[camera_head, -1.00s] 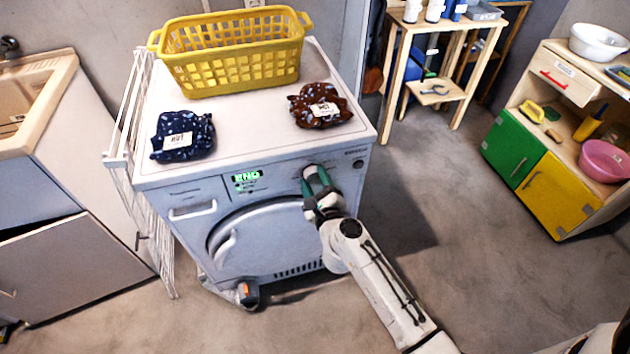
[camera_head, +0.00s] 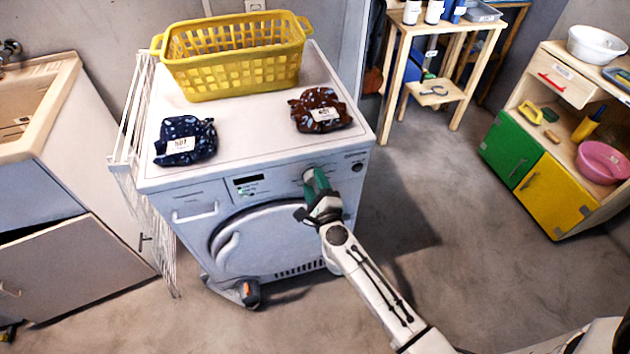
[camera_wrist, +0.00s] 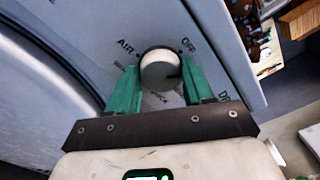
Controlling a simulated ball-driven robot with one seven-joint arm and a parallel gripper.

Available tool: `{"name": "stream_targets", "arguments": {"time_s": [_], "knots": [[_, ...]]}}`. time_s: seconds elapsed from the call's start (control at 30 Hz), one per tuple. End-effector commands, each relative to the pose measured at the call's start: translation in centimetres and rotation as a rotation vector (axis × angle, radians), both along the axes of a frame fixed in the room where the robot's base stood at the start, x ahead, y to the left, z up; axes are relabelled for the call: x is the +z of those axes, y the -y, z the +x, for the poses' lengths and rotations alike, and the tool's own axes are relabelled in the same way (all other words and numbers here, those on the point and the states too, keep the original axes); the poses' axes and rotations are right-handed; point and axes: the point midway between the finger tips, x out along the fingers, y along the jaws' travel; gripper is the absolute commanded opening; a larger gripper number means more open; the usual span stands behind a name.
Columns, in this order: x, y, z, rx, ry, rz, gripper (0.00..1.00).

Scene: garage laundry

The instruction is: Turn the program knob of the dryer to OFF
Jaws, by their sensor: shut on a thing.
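The white dryer (camera_head: 270,245) stands against the wall, its front panel facing me. Its round program knob (camera_wrist: 160,68) is pale, with labels AIR at upper left and OFF at upper right. A dark mark shows on the knob's right side; its exact pointing is hard to tell. My gripper (camera_wrist: 159,72) has green fingers on either side of the knob and is shut on it. In the head view my gripper (camera_head: 315,182) reaches the panel and mostly hides the knob. The dryer's display (camera_head: 248,180) is dark with small light text.
A yellow basket (camera_head: 235,73) and two dark cloth bundles, blue (camera_head: 185,142) and brown (camera_head: 320,110), lie on the dryer top. A white rack (camera_head: 135,150) stands left. Wooden shelves (camera_head: 435,60) and a green-yellow cabinet (camera_head: 550,195) stand right, with clear floor between.

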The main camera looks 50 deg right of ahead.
Motion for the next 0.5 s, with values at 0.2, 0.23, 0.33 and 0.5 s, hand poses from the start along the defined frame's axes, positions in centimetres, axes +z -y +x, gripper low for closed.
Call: {"name": "stream_targets", "arguments": {"time_s": [0.2,0.23,0.33,0.5], "knots": [[0.11,-0.16,0.06,0.004,-0.112,-0.162,0.21],[0.08,-0.17,0.06,0.004,-0.125,-0.181,0.21],[0.02,-0.18,0.04,0.002,-0.17,-0.247,0.21],[-0.09,-0.18,0.05,0.004,-0.232,-0.338,0.21]]}}
